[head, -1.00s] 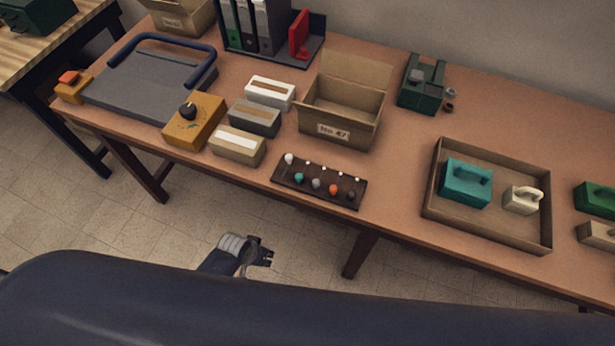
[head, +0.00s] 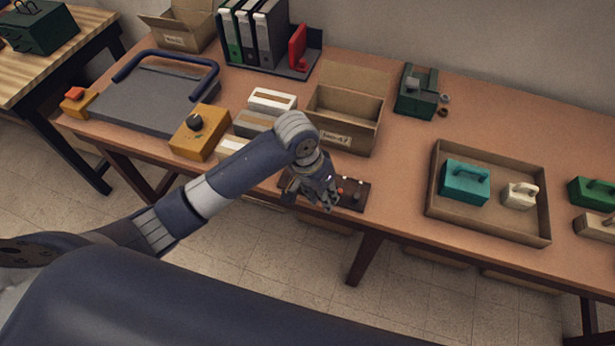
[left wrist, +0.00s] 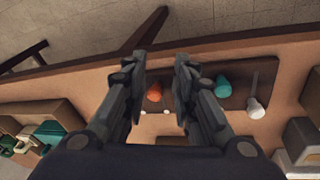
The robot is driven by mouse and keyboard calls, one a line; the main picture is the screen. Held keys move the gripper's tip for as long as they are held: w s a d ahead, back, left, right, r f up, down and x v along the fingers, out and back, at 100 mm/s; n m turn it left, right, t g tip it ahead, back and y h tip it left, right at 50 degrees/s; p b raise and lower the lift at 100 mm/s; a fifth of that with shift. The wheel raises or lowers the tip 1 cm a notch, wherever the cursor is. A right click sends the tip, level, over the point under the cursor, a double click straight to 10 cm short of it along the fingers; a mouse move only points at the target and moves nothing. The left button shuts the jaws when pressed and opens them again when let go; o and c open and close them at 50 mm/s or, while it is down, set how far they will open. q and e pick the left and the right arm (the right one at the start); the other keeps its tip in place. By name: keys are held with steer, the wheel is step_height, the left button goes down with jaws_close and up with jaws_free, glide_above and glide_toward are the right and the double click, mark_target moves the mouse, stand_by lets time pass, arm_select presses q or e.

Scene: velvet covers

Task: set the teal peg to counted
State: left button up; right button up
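A dark peg board (head: 355,200) lies along the table's front edge, with its left part behind my left gripper. The teal peg (left wrist: 222,85) shows in the left wrist view, just right of my right-hand finger there; in the head view it is hidden. My left gripper (left wrist: 158,72) is open and empty, pointing down over the board, as also seen in the head view (head: 316,202). An orange peg (left wrist: 154,91) appears between its fingers. A white peg (left wrist: 255,106) sits beyond the teal one, at the board's far side. My right gripper is not in view.
An open cardboard box (head: 345,125) stands behind the board. Several small boxes, including a white one (head: 272,101), stand to its left. A tray (head: 434,200) with a teal block (head: 463,184) lies to the right. Table between board and tray is clear.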

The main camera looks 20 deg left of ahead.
arm_select(q)
steer(key=w+a+r+n+g+y, duration=0.1)
steer(key=w+a+r+y, duration=0.2)
steer(key=w+a+r, duration=0.4)
steer(key=f, duration=0.3)
steer(key=s+f+p, duration=0.1)
steer(key=f, duration=0.2)
steer(key=d+f, duration=0.1)
steer(key=f, duration=0.2)
steer(key=shift+s+f, duration=0.1)
steer(key=shift+s, duration=0.25)
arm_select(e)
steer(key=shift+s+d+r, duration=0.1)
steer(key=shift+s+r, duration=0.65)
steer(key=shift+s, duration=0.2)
arm_select(q)
steer(key=shift+c, duration=0.2)
jaws_close()
